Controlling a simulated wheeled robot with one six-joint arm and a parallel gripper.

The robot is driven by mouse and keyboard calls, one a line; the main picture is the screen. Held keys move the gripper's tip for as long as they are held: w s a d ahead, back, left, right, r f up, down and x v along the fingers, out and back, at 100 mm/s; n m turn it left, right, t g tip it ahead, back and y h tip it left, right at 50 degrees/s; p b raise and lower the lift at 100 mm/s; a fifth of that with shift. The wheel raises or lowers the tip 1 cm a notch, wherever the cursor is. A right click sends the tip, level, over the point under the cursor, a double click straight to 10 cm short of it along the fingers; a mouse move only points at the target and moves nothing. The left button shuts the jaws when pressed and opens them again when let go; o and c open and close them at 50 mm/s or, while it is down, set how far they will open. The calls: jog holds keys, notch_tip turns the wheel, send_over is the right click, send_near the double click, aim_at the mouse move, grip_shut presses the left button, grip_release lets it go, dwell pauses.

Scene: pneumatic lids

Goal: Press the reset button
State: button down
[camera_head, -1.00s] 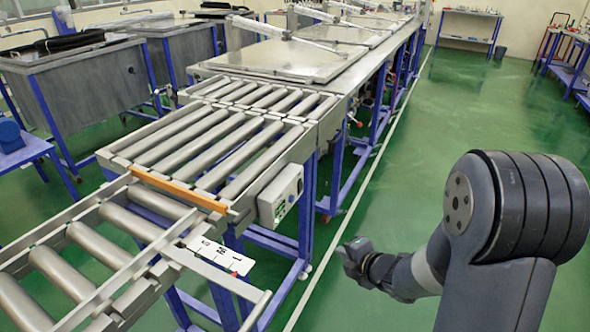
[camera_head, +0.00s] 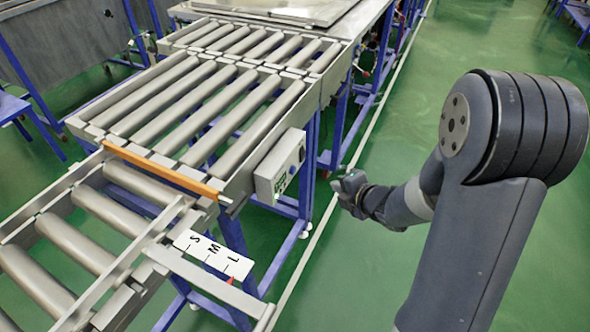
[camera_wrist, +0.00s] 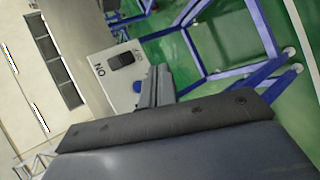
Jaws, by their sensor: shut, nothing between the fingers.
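A light grey control box (camera_head: 280,168) is fixed to the side of the roller conveyor, with small controls on its right-hand face. In the wrist view the box (camera_wrist: 108,72) shows a black rocker switch (camera_wrist: 122,60) lettered ON. A round blue button (camera_wrist: 137,86) sits beside the switch, partly hidden by my fingers. No reset lettering is readable. My gripper (camera_head: 342,184) is shut and empty, to the right of the box with a gap between them. In the wrist view my fingers (camera_wrist: 155,82) overlap the box's edge near the blue button; contact is not visible.
The roller conveyor (camera_head: 190,100) fills the left and middle, with an orange bar (camera_head: 160,172) across it. A white plate marked S, M, L (camera_head: 212,254) is at its near side. Blue legs (camera_head: 306,170) stand below the box.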

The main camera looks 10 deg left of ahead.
aim_at(293, 170)
jog(key=w+a+b, duration=0.1)
jog(key=w+a, duration=0.2)
jog(key=a, duration=0.5)
jog(key=shift+b, duration=0.35)
jog(key=shift+a, duration=0.15)
dwell(1.6)
jog(key=shift+w+a, duration=0.1)
jog(key=shift+a, duration=0.25)
jog(key=shift+w+a+b, duration=0.2)
jog(key=shift+a+b, duration=0.25)
jog(key=shift+b, duration=0.05)
dwell(0.7)
jog(key=shift+d, duration=0.1)
jog(key=shift+s+d, duration=0.35)
jog(key=shift+d, duration=0.4)
